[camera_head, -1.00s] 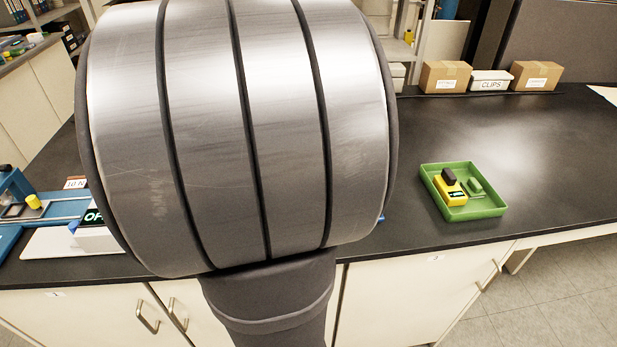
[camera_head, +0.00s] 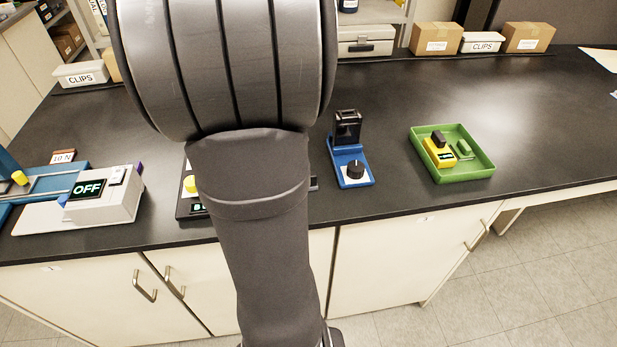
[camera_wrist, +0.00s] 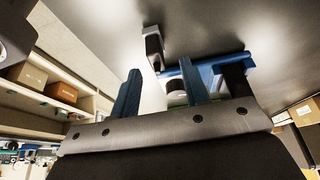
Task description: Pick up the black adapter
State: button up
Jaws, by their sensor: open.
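A black upright block (camera_head: 347,127) stands at the back of a small blue stand (camera_head: 350,163) with a black knob; it may be the adapter, but I cannot be sure. Another small black block (camera_head: 438,138) sits on the yellow device (camera_head: 439,157) in the green tray. My gripper is hidden behind my arm in the head view. In the wrist view my gripper (camera_wrist: 159,68) shows two blue fingers spread apart, with nothing clearly held between them. Blue and dark parts (camera_wrist: 222,66) show beyond and beside the right finger; I cannot tell exactly which object they belong to.
The green tray (camera_head: 466,176) is right of the blue stand. A white unit reading OFF (camera_head: 112,207) stands left, beside blue equipment. A dark device is partly hidden behind my arm. Boxes (camera_head: 436,38) line the back. The bench behind the tray is clear.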

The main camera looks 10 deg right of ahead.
jog(key=x, duration=0.4)
jog(key=shift+s+d+f, duration=0.2)
jog(key=shift+s+f, duration=0.05)
grip_shut()
jog(key=shift+r, duration=0.15)
